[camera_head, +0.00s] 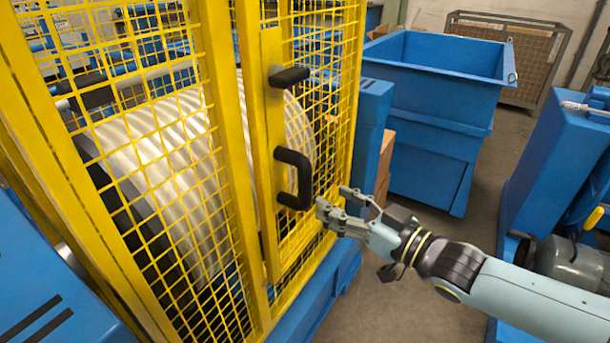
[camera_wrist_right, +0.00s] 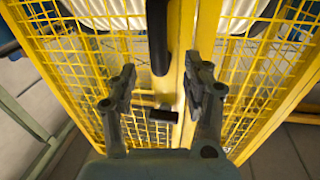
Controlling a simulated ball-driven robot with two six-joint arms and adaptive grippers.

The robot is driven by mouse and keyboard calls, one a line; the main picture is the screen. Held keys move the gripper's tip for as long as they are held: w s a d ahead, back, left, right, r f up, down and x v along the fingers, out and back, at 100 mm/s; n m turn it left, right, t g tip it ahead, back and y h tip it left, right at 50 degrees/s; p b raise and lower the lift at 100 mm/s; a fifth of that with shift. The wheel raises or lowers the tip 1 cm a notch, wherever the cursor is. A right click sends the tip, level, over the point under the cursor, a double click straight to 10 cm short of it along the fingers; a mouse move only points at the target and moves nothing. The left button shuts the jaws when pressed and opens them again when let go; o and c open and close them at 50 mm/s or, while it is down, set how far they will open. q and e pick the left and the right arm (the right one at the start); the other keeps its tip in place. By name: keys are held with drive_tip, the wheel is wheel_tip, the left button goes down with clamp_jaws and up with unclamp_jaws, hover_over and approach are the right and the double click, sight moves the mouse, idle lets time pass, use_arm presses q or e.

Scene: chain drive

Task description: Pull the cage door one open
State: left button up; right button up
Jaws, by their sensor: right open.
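The yellow mesh cage door (camera_head: 271,225) stands upright beside a yellow post and looks closed. It carries a black C-shaped handle (camera_head: 305,170) and a shorter black handle (camera_head: 290,77) above it. My right gripper (camera_head: 332,199) is open and empty, just right of and slightly below the C-shaped handle in the head view, apart from it. In the right wrist view, the fingers of my right gripper (camera_wrist_right: 160,82) are spread, with a dark vertical handle bar (camera_wrist_right: 158,38) ahead between them and a short black piece (camera_wrist_right: 163,116) lower down. My left gripper is not in view.
A pale ribbed drum (camera_head: 165,135) sits behind the mesh. A blue bin (camera_head: 440,85) stands at the back right, with a wire crate (camera_head: 520,55) behind it. Blue machinery (camera_head: 560,165) stands at the right. Grey floor (camera_head: 400,310) is clear below my right arm.

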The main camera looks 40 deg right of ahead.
sight(310, 187)
drive_tip(key=w, duration=0.4)
drive_tip(key=shift+w+a, duration=0.15)
drive_tip(key=shift+a, duration=0.05)
drive_tip(key=w, duration=0.1)
drive_tip(key=w+a+p, duration=0.1)
drive_tip(key=w, duration=0.1)
drive_tip(key=shift+w, duration=0.2)
drive_tip(key=shift+w+f, duration=0.1)
drive_tip(key=shift+w, duration=0.35)
drive_tip(key=shift+c, duration=1.5)
clamp_jaws()
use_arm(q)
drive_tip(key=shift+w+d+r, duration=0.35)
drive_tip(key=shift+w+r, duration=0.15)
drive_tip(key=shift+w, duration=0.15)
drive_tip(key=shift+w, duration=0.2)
use_arm(e)
drive_tip(key=shift+d+f, duration=0.1)
drive_tip(key=shift+f, duration=0.05)
